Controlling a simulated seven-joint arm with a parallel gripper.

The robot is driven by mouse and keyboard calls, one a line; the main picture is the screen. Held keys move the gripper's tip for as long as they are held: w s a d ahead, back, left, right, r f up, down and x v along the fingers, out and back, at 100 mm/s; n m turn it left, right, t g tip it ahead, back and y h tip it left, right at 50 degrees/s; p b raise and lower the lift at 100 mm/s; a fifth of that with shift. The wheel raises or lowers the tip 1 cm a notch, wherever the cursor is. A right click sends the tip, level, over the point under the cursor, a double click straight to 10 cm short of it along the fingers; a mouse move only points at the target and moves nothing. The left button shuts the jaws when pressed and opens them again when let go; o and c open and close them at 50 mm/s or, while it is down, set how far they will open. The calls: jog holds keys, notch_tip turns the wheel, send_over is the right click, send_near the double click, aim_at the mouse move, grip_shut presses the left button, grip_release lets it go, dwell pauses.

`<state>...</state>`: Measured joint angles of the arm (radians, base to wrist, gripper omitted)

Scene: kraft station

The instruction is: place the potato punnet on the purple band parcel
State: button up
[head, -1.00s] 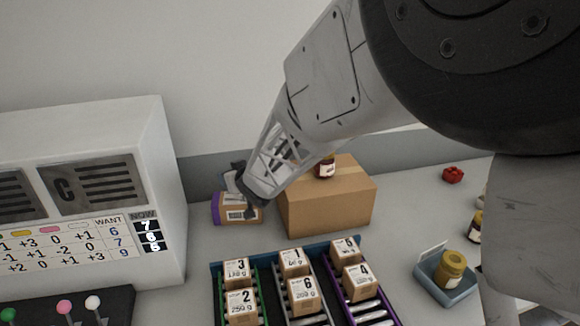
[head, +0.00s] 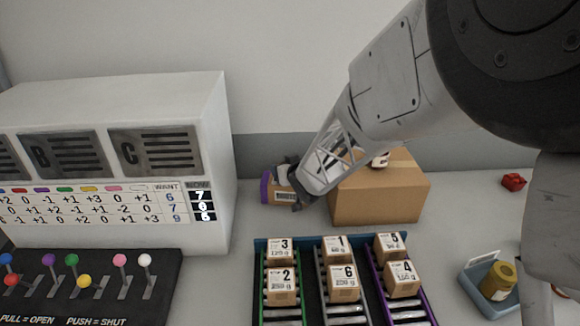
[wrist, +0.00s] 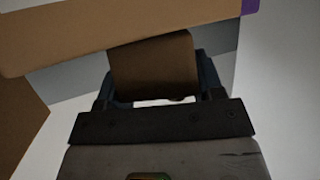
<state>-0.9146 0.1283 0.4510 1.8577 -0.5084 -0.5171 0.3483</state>
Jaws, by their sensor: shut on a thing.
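The purple band parcel (head: 276,188) is a tan box with a purple left end, left of the large carton in the head view. In the wrist view the parcel (wrist: 90,32) spans the top, its purple band at the upper right corner. My gripper (head: 296,185) is at the parcel in the head view and partly covers it. In the wrist view my gripper (wrist: 155,97) is shut on a brown block, apparently the potato punnet (wrist: 153,65). The punnet overlaps the parcel's lower edge there; contact cannot be told. Its contents are hidden.
In front, a rack (head: 262,242) holds several numbered boxes. A white machine (head: 215,120) stands left. A blue tray (head: 474,288) with a yellow jar (head: 498,282) is right.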

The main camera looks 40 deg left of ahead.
jog(key=o, duration=1.1)
jog(key=shift+c, duration=0.2)
jog(key=shift+r, duration=0.1)
jog(key=v, duration=1.2)
jog(key=shift+w, duration=0.1)
